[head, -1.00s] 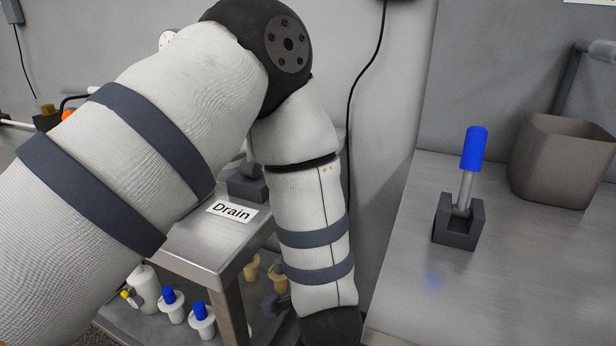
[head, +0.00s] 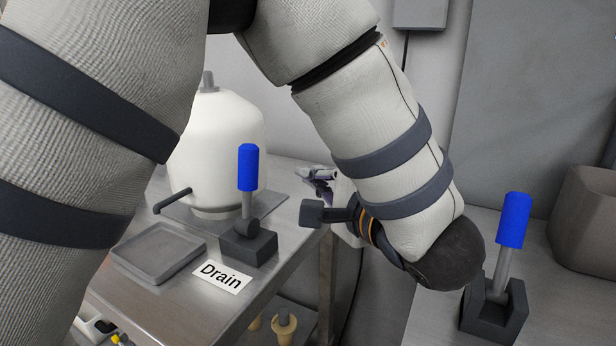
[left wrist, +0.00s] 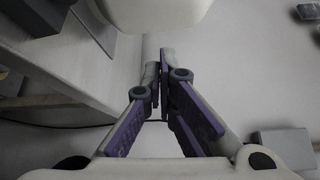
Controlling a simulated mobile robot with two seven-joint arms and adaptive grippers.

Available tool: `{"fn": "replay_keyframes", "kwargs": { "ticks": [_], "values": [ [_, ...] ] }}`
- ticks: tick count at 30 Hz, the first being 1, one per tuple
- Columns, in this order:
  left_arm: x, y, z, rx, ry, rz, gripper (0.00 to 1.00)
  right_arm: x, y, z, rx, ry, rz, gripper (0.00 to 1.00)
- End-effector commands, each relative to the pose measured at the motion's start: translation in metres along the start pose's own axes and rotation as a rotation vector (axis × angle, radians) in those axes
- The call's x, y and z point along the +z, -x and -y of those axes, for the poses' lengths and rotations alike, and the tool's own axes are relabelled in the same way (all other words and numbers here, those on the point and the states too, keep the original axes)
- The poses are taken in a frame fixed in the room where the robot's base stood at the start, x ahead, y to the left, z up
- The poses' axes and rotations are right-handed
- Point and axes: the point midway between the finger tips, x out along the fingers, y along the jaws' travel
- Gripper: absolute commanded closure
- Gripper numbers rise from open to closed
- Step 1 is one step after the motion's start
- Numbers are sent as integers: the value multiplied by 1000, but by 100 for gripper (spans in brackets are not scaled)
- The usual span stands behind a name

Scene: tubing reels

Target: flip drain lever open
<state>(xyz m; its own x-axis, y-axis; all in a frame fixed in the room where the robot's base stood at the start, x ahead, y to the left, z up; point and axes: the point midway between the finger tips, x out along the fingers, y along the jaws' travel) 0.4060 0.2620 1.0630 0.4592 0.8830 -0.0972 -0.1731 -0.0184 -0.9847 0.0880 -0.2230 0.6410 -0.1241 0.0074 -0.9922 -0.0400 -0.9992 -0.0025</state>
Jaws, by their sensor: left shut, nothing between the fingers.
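The drain lever (head: 248,167) has a blue grip on a short grey stem and stands upright from a dark grey block (head: 248,248). A white "Drain" label (head: 222,277) lies in front of it on the metal table. My left gripper (head: 318,182) is beyond and to the right of the lever, near the table's right edge, and does not touch the lever. It is partly hidden by my wrist. In the left wrist view its purple-padded fingers (left wrist: 161,75) are together and empty. My right gripper is not in view.
A white tank (head: 215,140) with a side spout stands behind the lever. A shallow grey tray (head: 160,252) lies left of it. A second blue-gripped lever (head: 513,220) and a grey bin (head: 585,220) are on the right bench. A gap separates the two surfaces.

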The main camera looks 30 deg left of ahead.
Motion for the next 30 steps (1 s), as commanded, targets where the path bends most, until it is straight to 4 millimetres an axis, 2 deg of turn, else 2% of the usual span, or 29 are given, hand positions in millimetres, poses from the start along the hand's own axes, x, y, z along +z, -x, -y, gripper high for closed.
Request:
{"fn": "replay_keyframes", "kwargs": {
  "ticks": [5, 9, 12, 17, 30],
  "values": [
    [1, -40, -1, 3, 1, 3, 100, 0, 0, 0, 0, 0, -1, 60],
    [-1, -71, -5, 7, -4, 2, 100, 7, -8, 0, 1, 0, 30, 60],
    [18, -63, 1, 0, 1, -1, 100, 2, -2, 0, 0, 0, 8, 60],
    [34, -56, 1, -1, 2, -1, 100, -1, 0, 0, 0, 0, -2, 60],
    [37, -55, 0, -1, 2, -1, 100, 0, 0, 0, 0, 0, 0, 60]
  ]
}}
